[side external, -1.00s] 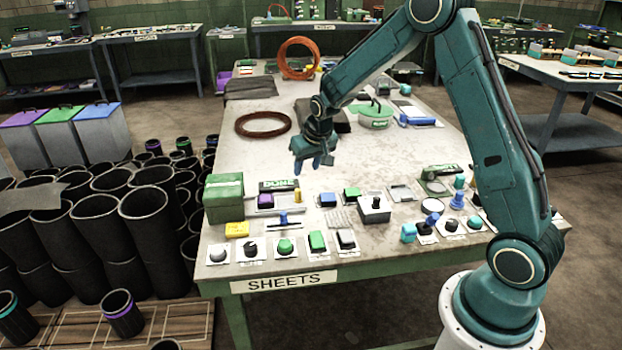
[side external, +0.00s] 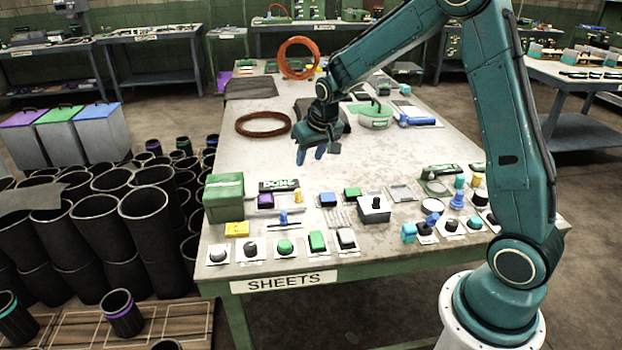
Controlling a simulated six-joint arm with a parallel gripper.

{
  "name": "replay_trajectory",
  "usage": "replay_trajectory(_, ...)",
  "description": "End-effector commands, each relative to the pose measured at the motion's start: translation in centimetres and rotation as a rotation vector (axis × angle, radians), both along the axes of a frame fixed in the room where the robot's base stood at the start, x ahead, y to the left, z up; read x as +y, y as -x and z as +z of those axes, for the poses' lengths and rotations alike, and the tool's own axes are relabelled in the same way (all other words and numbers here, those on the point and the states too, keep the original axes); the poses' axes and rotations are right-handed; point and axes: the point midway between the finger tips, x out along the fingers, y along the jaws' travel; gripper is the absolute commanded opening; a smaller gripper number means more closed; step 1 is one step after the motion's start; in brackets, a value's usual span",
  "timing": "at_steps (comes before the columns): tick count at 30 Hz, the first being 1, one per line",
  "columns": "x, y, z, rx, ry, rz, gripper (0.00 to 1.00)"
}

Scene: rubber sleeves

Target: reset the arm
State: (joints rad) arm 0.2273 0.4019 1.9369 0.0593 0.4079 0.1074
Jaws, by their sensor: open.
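My gripper (side external: 320,153) hangs over the middle of the pale worktable (side external: 235,163), with its blue-tipped fingers pointing down and a small gap between them. It is open and nothing shows between the fingers. It is behind the rows of small coloured parts and in front of a dark folded sheet (side external: 340,122). The height of the fingertips above the table is hard to judge.
Buttons and knobs on white cards, such as a green one (side external: 285,246), fill the table's near end beside a green box (side external: 223,197). A brown ring (side external: 262,124) lies left of my gripper. Black sleeves (side external: 98,220) crowd the floor at left.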

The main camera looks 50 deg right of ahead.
Motion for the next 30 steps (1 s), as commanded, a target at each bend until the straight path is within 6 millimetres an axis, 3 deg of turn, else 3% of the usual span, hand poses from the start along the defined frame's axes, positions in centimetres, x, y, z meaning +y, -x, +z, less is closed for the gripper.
replay_trajectory(6, 2.4, 3.0, 4.5, -0.018, 0.002, 0.048, 0.4)
replay_trajectory(15, 5.6, 8.4, 9.5, -0.037, 0.002, 0.118, 0.4)
replay_trajectory(30, 9.9, 18.8, 14.1, -0.067, 0.008, 0.239, 0.4)
